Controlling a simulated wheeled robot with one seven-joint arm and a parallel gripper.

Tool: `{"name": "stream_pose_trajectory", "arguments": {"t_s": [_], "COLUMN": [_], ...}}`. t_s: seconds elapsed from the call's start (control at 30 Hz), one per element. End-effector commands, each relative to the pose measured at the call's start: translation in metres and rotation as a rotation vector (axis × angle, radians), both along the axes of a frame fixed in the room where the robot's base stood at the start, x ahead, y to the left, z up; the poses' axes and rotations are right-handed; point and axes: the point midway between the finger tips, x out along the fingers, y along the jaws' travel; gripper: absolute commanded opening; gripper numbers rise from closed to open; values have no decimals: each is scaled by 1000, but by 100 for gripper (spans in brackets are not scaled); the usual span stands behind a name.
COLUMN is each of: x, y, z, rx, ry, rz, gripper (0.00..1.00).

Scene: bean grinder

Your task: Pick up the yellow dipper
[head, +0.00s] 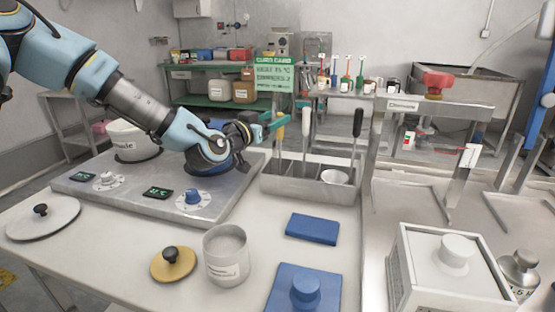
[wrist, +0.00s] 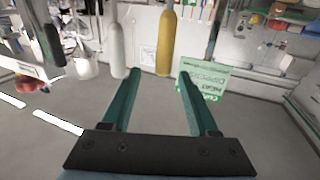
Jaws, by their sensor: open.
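The yellow dipper (head: 280,129) stands handle-up at the left end of a grey metal bin (head: 300,186); my gripper partly covers it in the head view. In the wrist view, which looks upside down, the yellow handle (wrist: 166,42) has its end near the gap between my fingertips, closer to the right finger. My gripper (head: 277,121) is open and empty, with its green fingers pointing at the handle. The fingers (wrist: 160,76) are apart in the wrist view. I cannot tell whether the handle is between them or just beyond.
A white-handled dipper (head: 306,121) stands close beside the yellow one, and a black-handled one (head: 358,122) farther right. A green sign (head: 273,73) is behind. A hot plate (head: 140,190) with a white pot (head: 133,140) lies below my arm. A grey canister (head: 226,258) stands in front.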

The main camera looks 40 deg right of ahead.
Motion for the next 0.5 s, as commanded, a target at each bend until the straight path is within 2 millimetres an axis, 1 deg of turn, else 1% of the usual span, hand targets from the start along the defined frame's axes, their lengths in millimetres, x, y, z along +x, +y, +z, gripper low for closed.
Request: {"name": "stream_pose_trajectory", "arguments": {"t_s": [0.03, 0.1, 0.27, 0.5], "x": [2, 3, 6, 16], "y": [-6, -12, -20, -47], "z": [1, 0, -2, -8], "rx": [0, 1, 2, 3], "ry": [1, 0, 4, 4], "rz": [1, 0, 0, 1], "gripper": [60, 60, 60, 60]}}
